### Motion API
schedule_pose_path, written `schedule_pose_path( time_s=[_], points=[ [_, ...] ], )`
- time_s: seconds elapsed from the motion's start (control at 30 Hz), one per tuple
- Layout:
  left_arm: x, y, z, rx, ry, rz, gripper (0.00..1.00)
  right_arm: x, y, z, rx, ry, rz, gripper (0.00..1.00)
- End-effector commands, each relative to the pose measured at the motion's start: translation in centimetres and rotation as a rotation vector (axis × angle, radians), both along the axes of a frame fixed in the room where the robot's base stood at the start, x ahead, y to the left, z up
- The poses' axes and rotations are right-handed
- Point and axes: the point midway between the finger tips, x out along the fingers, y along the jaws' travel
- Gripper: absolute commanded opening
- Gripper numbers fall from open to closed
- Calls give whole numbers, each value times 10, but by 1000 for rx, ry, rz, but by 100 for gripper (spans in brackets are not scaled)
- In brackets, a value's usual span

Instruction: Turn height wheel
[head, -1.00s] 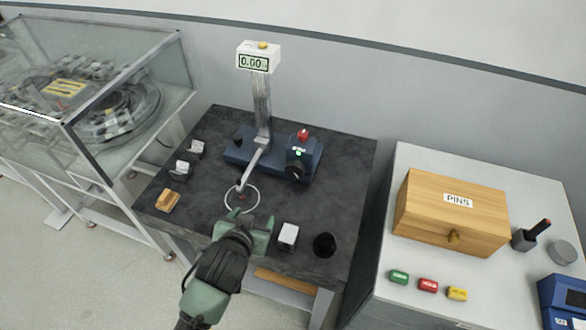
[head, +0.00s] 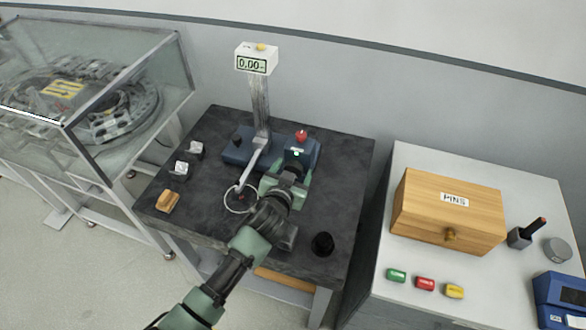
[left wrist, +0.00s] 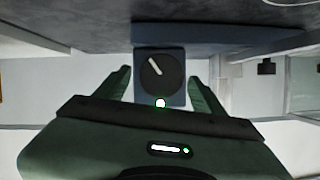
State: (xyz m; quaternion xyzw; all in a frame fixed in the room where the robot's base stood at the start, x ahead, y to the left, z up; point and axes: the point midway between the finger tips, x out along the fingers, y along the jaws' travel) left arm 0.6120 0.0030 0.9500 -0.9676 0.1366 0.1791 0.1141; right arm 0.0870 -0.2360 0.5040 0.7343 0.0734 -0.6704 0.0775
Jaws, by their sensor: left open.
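The height wheel (left wrist: 161,73) is a round black knob with a white mark, on the blue front of the gauge base. It shows between my open fingers in the left wrist view, with a lit white spot beside it. In the head view my left gripper (head: 288,176) is in front of the blue base (head: 239,150) and hides the wheel. I cannot tell whether the fingers touch the wheel. A red button (head: 302,136) tops the wheel block. The display (head: 252,65) on the column reads 0.00. My right gripper is out of view.
The gauge stands on a dark stone slab (head: 214,128). Small blocks stand at the slab's left, and a black round piece (head: 322,244) at front right. A PINS box (head: 450,213) is on the right cabinet.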

Motion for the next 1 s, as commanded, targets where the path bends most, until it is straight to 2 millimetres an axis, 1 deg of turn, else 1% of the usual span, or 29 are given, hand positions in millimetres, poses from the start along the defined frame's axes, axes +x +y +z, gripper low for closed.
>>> schedule_pose_path(
  time_s=[0.27,0.3,0.37,0.4,0.47,0.5,0.53,0.77,1.0],
  points=[
    [2,0,-1,-1,0,0,69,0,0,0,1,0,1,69],
    [2,0,-1,-1,0,0,64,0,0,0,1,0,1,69],
    [2,0,-1,-1,0,0,47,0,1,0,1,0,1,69],
    [2,0,-1,0,0,0,36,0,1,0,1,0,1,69],
    [2,0,-1,0,0,0,19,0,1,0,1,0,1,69],
    [2,0,-1,0,0,0,8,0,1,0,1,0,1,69],
    [2,0,-1,0,0,0,7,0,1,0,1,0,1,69],
    [2,0,0,-20,8,0,7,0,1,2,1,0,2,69],
    [2,2,1,-130,44,2,7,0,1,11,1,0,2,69]
  ],
)
